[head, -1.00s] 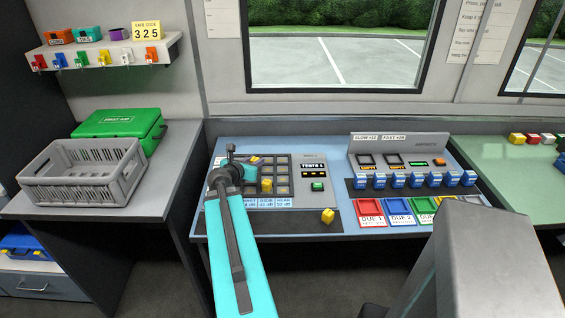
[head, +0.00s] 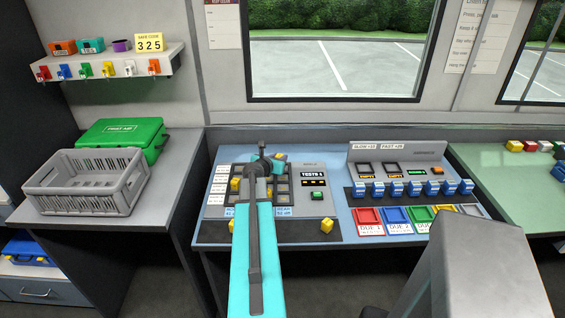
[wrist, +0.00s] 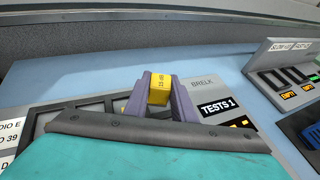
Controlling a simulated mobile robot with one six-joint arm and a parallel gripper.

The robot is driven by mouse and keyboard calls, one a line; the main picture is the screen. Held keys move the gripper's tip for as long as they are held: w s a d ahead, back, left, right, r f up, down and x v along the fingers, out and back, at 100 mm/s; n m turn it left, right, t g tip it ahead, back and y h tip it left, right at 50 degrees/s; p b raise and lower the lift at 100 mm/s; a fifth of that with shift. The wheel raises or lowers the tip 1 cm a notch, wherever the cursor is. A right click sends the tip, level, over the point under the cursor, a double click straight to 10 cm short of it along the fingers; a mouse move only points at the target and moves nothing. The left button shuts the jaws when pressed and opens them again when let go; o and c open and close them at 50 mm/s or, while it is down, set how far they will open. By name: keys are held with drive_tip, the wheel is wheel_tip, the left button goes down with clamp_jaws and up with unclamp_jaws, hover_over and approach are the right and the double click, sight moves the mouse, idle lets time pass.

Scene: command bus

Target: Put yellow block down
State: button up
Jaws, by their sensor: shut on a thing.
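My gripper (wrist: 160,98) is shut on a yellow block (wrist: 159,88) with dark print on its top, seen between the jaws in the wrist view. In the head view my gripper (head: 276,160) and the held block (head: 281,157) are at the top right of the grid panel (head: 243,167), partly hidden by my wrist. In the wrist view the block appears over the panel's far edge, left of the TESTS 1 display (wrist: 216,107); I cannot tell whether it touches. Other yellow blocks are on the panel's left (head: 235,184) and on the dark front strip (head: 327,226).
A grey console (head: 400,153) with several blue switches (head: 411,188) and coloured trays (head: 369,216) stands to the right. A grey crate (head: 82,190) and green first-aid case (head: 124,132) are on the left desk. Blue desk behind the panel is clear.

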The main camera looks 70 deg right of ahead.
drive_tip(key=shift+s+d, duration=0.25)
drive_tip(key=shift+d, duration=0.35)
drive_tip(key=shift+d, duration=0.1)
drive_tip(key=shift+s+d, duration=0.15)
drive_tip(key=shift+d, duration=0.1)
drive_tip(key=shift+d+f+p, duration=0.25)
drive_tip(key=shift+f+p, duration=0.15)
drive_tip(key=shift+f, duration=0.8)
drive_tip(key=shift+s+f, duration=0.1)
drive_tip(key=shift+f, duration=0.55)
drive_tip(key=shift+f, duration=0.2)
drive_tip(key=o, duration=1.1)
drive_tip(key=shift+c, duration=0.2)
drive_tip(key=shift+r, duration=0.15)
